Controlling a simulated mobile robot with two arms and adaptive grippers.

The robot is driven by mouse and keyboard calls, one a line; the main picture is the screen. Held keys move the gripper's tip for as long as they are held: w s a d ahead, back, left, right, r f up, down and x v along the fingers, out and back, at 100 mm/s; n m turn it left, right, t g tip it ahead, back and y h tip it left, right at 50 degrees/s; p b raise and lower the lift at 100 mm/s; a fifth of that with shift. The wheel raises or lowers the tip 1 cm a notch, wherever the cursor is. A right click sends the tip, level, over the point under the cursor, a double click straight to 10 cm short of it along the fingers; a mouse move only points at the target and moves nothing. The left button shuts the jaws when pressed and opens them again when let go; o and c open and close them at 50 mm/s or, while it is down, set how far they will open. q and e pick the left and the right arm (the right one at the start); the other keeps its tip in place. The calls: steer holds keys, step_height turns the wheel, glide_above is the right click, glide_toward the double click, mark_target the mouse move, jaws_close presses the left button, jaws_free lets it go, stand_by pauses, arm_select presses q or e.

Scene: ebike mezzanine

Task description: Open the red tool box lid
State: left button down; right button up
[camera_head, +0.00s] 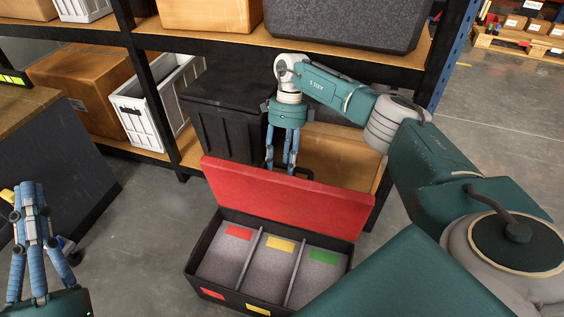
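The tool box (268,250) stands on the floor in front of the shelving. It is black, with three grey compartments marked by red, yellow and green labels. Its red lid (285,198) stands raised along the far edge, so the inside is visible. My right gripper (281,170) points down just behind the lid's upper edge. Its fingertips are near a dark handle-like part and partly hidden by the lid, so contact and opening are unclear. My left gripper (28,190) is at the lower left, pointing up, away from the tool box, with no object visible in it.
A shelf rack (150,40) stands behind the box, with a black bin (225,105), a white crate (150,115) and cardboard boxes (85,85). A dark workbench (60,150) is at the left. Grey floor (140,240) is clear left of the tool box.

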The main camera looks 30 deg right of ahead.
steer(key=shift+r, duration=0.15)
steer(key=v, duration=1.1)
steer(key=shift+r, duration=0.35)
steer(key=shift+d, duration=0.1)
